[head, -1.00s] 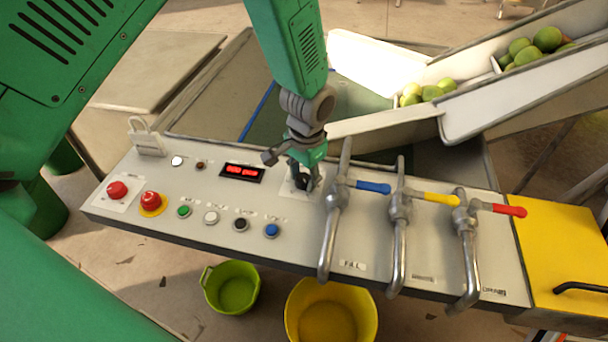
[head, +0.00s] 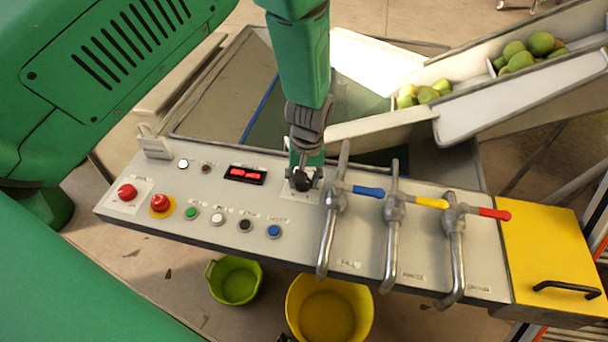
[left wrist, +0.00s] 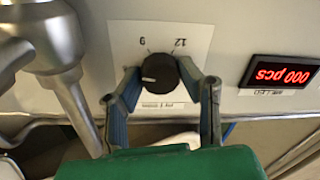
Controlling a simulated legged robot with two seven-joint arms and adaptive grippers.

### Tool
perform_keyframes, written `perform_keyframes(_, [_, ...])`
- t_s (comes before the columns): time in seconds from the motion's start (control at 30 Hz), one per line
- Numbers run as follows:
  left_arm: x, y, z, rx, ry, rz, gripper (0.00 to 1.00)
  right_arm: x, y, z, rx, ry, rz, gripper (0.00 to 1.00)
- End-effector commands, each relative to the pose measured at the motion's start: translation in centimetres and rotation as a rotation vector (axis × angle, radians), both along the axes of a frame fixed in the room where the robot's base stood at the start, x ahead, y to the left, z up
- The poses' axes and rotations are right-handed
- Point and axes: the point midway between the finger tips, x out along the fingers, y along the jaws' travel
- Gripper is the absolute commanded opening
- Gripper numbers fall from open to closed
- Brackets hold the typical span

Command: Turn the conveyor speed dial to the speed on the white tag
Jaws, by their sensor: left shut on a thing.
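The conveyor speed dial (left wrist: 158,73) is a round black knob with a white pointer line, on a white plate (left wrist: 185,36) on the control panel. The figures 9 and 12 show on the plate in the left wrist view, upside down. My left gripper (left wrist: 160,80) is shut on the dial, one finger on each side. In the head view my left gripper (head: 302,180) comes down on the panel and mostly hides the dial. A small white tag with print (left wrist: 158,104) lies partly behind the dial; I cannot read it. My right gripper is not in view.
Right of the dial in the head view stand pipes with a blue (head: 372,190), a yellow (head: 432,203) and a red (head: 495,214) lever. A red display (head: 245,174) and several buttons lie to the left. A conveyor chute (head: 500,105) holds green fruit.

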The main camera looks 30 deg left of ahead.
Motion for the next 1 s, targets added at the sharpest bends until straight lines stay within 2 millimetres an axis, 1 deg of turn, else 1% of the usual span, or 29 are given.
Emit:
perform_keyframes(0.03, [-0.45,-0.19,-0.22,-0.002,0.012,0.029,0.03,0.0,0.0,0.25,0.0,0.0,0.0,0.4])
perform_keyframes(0.2, [-0.42,-0.23,-0.26,-0.003,0.012,0.117,0.03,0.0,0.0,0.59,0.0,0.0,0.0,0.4])
perform_keyframes(0.4, [-0.46,-0.29,-0.33,-0.003,0.014,0.177,0.03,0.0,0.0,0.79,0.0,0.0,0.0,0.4])
perform_keyframes(0.93, [-0.51,-0.35,-0.44,-0.004,0.016,0.2,0.03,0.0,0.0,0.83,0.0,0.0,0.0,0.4])
perform_keyframes(0.97, [-0.51,-0.36,-0.45,-0.004,0.016,0.199,0.39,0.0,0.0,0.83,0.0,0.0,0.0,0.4])
perform_keyframes(1.0, [-0.51,-0.34,-0.44,-0.004,0.016,0.199,0.52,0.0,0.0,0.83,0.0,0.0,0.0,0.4])
